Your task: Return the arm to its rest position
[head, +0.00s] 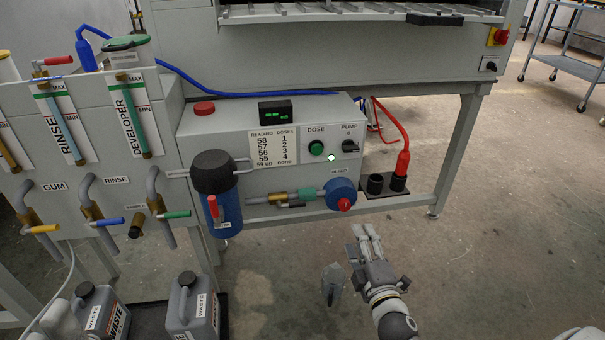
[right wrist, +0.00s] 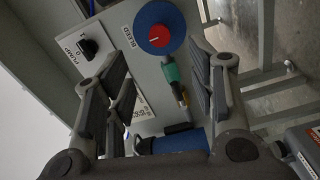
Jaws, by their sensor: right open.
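My right gripper (head: 368,240) is in the lower middle of the head view, in front of and below the dosing panel. In the right wrist view its fingers (right wrist: 165,90) are spread apart with nothing between them.
The grey processor cabinet (head: 240,130) carries a blue filter housing (head: 222,212) and a black-and-red probe in a holder (head: 398,180). Waste jugs (head: 190,310) stand at lower left. A wheeled cart (head: 565,60) is far right. The floor (head: 500,220) right of my arm is clear.

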